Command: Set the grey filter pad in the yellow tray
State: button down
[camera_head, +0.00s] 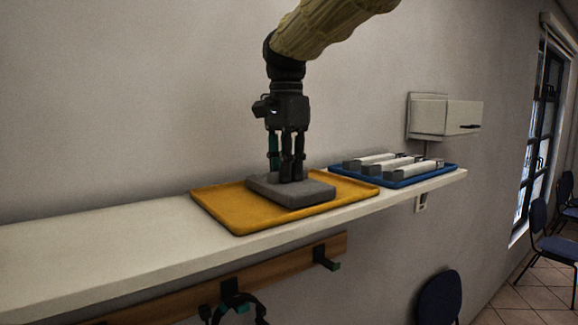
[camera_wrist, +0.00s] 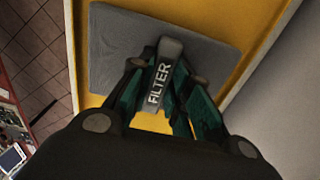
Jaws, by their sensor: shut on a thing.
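The grey filter pad (camera_head: 309,193) is a flat square slab that lies over the yellow tray (camera_head: 218,206) on the shelf. In the wrist view the pad (camera_wrist: 112,38) has a raised grip tab marked FILTER (camera_wrist: 160,80), with the yellow tray (camera_wrist: 262,35) around it. My gripper (camera_head: 287,176) points straight down above the pad, and its fingers (camera_wrist: 165,72) are shut on the tab. The pad looks level and within the tray's rim. I cannot tell whether it rests fully on the tray floor.
A blue tray (camera_head: 440,174) with several white and grey blocks (camera_head: 385,164) stands to the right on the white shelf (camera_head: 110,245). A white wall box (camera_head: 445,116) hangs behind it. The shelf's left part is clear. A wooden rail with hooks (camera_head: 270,267) runs below.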

jog(key=shift+a+f, duration=0.1)
jog(key=shift+f, duration=0.05)
jog(key=c, duration=1.3)
grip_release()
jog(key=shift+w, duration=0.2)
jog(key=shift+s, duration=0.1)
jog(key=shift+r, duration=0.25)
jog(key=shift+r+b, duration=2)
jog(key=shift+r, duration=3.9)
